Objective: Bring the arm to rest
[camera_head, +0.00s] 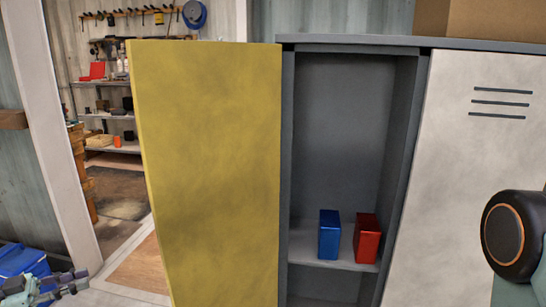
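My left gripper (72,281) shows small at the bottom left corner, in grey and teal, in front of a blue bin (22,262). It is well to the left of the yellow locker door (208,170) and apart from it. Its fingers are too small and cluttered to tell whether they are open or shut. A black, orange-ringed joint of my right arm is at the right edge, in front of the white locker door (480,150). My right gripper is out of view.
The yellow door stands open beside a grey locker (340,130). A blue box (329,234) and a red box (367,238) stand on its shelf. A cardboard box (495,20) rests on top. Tool shelves (105,115) show through a doorway at left.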

